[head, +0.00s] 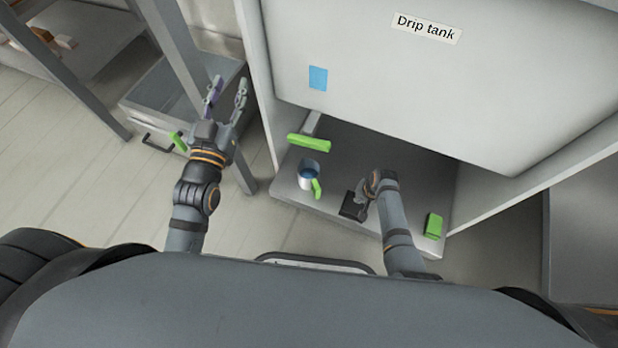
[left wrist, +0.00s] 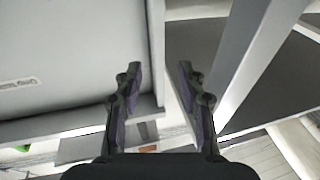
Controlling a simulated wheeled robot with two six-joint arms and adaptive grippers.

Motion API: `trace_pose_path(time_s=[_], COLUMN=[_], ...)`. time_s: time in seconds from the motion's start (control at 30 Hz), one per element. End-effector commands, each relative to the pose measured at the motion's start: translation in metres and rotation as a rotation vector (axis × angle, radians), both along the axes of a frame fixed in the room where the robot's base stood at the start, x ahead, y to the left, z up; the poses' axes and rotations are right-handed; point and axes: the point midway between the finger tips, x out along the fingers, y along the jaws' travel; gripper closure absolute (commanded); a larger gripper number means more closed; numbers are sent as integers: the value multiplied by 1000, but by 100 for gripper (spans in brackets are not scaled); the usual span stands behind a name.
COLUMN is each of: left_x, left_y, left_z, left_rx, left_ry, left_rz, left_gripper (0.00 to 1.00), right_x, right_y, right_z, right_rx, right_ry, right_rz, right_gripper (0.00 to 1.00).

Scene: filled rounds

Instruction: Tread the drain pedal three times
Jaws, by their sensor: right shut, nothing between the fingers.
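The drain pedal appears to be the green bar (head: 309,143) on a grey lever, low under the front panel of the drip tank (head: 430,90). It looks level, and nothing touches it. My right gripper (head: 352,206) is shut and empty, low over the grey base plate, to the right of and nearer than the green bar. Its fingertips are hard to make out. My left gripper (head: 227,90) is raised left of the tank frame, open and empty. Its spread fingers (left wrist: 158,88) show in the left wrist view with nothing between them.
A metal mug (head: 308,171) with a green handle and bluish contents stands on the base plate (head: 340,226) between the green bar and my right gripper. A green block (head: 433,225) is at the plate's right. A grey drawer unit (head: 185,95) stands left. Floor is clear at lower left.

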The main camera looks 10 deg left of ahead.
Motion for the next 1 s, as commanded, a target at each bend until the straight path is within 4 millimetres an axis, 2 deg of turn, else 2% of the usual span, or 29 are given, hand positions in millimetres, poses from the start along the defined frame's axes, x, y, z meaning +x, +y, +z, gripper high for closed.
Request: trace_pose_path(time_s=[0.3, 0.67, 1.0], left_x=[-1, -6, -17], left_y=[0, -1, -2], left_z=[-35, -64, -104], left_rx=[0, -5, -7], left_ry=[132, 259, 405], left_rz=[-1, -5, -10], left_gripper=[60, 60, 60], right_x=[0, 0, 0], right_y=[0, 0, 0], right_z=[4, 7, 10], right_rx=[0, 0, 0], right_ry=[0, 0, 0], right_rz=[0, 0, 0], right_gripper=[100, 100, 100])
